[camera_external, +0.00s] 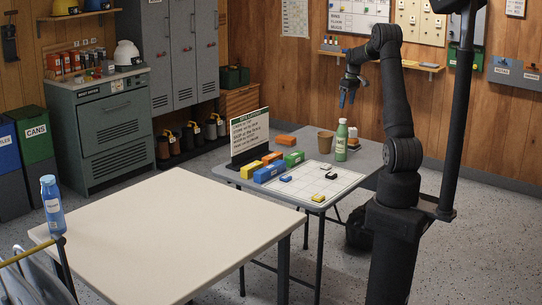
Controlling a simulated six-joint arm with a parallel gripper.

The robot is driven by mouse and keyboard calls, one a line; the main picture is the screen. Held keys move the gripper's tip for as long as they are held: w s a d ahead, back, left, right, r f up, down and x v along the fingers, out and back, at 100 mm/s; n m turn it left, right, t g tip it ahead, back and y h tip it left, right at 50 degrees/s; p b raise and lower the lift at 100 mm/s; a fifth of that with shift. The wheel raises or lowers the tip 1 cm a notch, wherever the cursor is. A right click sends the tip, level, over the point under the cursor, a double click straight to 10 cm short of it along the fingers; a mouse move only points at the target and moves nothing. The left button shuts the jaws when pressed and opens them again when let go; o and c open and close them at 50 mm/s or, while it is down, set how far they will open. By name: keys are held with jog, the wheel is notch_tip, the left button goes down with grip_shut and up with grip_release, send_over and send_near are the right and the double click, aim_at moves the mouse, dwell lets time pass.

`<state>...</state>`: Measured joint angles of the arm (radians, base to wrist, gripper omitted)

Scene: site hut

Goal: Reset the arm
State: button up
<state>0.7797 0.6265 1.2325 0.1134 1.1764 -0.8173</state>
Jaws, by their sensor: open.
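My gripper (348,93) hangs in the air above the far part of the grey table (228,171), pointing downward. It looks open and empty, with blue fingertips. My arm is raised and bent, and reaches to the left from its stand on the right. Nothing touches the gripper.
The grey table holds colored blocks (268,172), a sign (249,135), a brown cup (325,142), a green bottle (341,140) and a white grid sheet (318,178) with small blocks.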

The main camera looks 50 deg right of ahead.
aim_at(343, 119)
jog(key=f, duration=0.4)
jog(key=w+f, duration=0.1)
jog(key=f, duration=0.7)
jog(key=shift+w, duration=0.4)
notch_tip(343, 119, up, 3)
jog(key=shift+f, duration=0.1)
jog(key=shift+r, duration=0.7)
